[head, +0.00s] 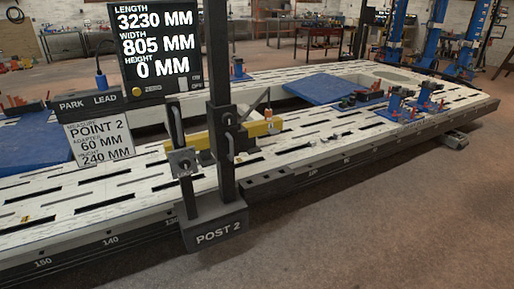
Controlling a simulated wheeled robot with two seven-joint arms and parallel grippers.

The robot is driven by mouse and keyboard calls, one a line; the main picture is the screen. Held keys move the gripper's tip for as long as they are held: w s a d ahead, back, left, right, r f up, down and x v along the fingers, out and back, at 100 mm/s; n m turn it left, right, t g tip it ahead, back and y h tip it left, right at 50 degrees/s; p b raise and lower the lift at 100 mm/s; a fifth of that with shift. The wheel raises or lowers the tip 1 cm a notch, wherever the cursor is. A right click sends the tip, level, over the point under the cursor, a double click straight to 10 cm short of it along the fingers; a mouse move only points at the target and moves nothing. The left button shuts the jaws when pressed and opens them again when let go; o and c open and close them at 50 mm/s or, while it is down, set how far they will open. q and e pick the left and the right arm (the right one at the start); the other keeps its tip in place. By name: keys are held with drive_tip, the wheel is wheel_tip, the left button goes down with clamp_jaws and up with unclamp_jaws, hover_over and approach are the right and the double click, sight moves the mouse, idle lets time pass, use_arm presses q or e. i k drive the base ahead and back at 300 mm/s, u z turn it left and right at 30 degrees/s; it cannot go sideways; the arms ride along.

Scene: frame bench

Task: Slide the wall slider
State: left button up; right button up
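A dark block labelled POST 2 (214,229) sits at the front edge of the long slotted bench (100,190). Two upright dark posts rise from it, one short and one tall. The short post carries a dark collar with a round knob (183,163) and a grey loop handle (175,127) above it. The tall post carries another dark slider block (227,120) with a pale handle (230,146). I cannot tell which part is the wall slider. Neither of my grippers is in view.
A display (157,45) reads length 3230, width 805, height 0 mm. A sign (100,141) reads POINT 2, 60 mm, 240 mm. A yellow beam (250,130) lies behind the posts. Blue stands (395,104) are at the right. The floor (400,220) in front is clear.

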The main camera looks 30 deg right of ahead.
sight(226, 141)
drive_tip(key=z, duration=0.75)
drive_tip(key=i, duration=0.8)
drive_tip(key=z, duration=0.4)
